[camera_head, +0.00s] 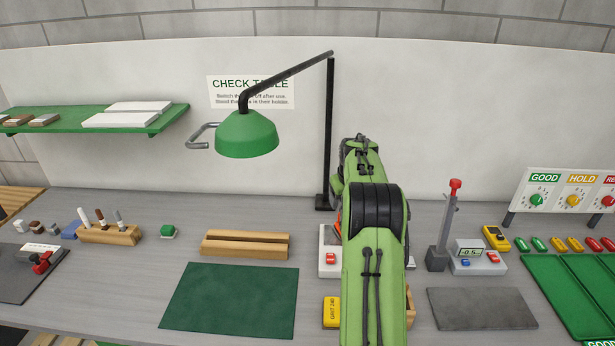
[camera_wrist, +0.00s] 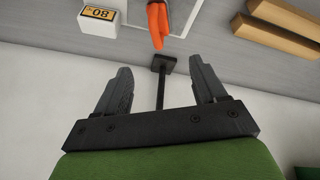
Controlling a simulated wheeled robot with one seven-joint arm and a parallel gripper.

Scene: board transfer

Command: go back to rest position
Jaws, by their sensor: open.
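My gripper (camera_wrist: 160,64) shows in the wrist view with its two dark fingers well apart. It is open, and nothing is between the fingers; the black lamp post and its foot (camera_wrist: 164,64) show in the gap beyond them. In the head view my green arm rises at the centre right in front of the bench, and it hides my gripper from that side.
The green lamp (camera_head: 247,135) hangs left of my arm from its black post (camera_head: 328,140). My arm partly hides a white device with a red button (camera_head: 330,259). A grey press with a red knob (camera_head: 441,240) stands right. The green mat (camera_head: 232,300) is bare.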

